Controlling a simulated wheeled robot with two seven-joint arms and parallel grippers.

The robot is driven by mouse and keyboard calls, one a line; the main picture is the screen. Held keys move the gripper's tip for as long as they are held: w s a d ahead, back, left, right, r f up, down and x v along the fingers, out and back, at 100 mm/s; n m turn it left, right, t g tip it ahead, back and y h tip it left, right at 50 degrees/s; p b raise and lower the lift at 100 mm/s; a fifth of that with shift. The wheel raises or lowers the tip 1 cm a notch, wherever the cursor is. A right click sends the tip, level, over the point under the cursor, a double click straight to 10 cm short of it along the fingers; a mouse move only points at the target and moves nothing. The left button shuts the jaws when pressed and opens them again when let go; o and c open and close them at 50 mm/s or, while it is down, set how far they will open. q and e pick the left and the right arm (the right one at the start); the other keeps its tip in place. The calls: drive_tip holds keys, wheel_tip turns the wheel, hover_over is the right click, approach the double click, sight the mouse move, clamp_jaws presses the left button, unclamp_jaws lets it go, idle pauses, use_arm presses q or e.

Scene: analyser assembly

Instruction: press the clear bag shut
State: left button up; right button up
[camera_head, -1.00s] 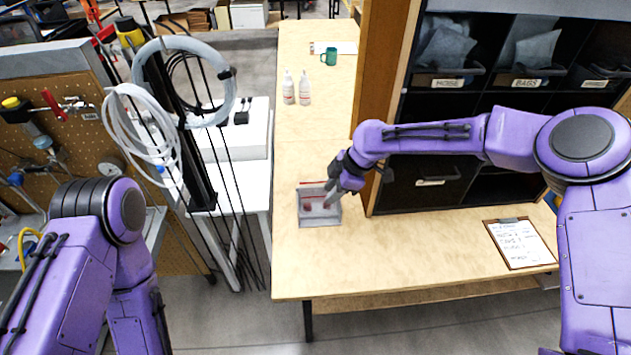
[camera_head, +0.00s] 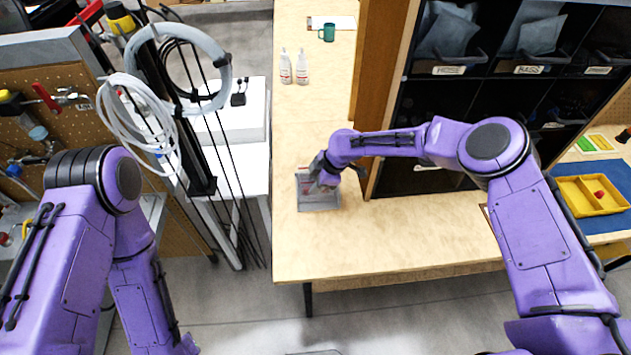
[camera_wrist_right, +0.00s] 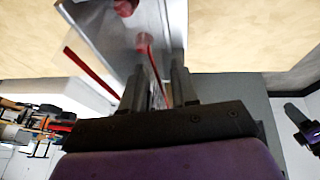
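The clear bag (camera_head: 318,200) lies on the light wooden table near its left edge. It looks grey and see-through, with a red strip along an edge. In the right wrist view, the bag (camera_wrist_right: 165,18) shows red pieces in it and a loose-looking red strip. My right gripper (camera_head: 322,182) is over the bag and hides part of it. In the wrist view, its two fingers (camera_wrist_right: 160,82) stand apart, with bag film and red strip seen between them. Whether the fingers touch the film is unclear. My left gripper is out of view.
A black shelf unit (camera_head: 470,110) with labelled bins stands right of the bag. Two white bottles (camera_head: 293,68) and a green mug (camera_head: 327,33) stand farther back. A yellow tray (camera_head: 590,196) is at far right. The front of the table (camera_head: 400,240) is clear.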

clamp_jaws()
idle(1.4)
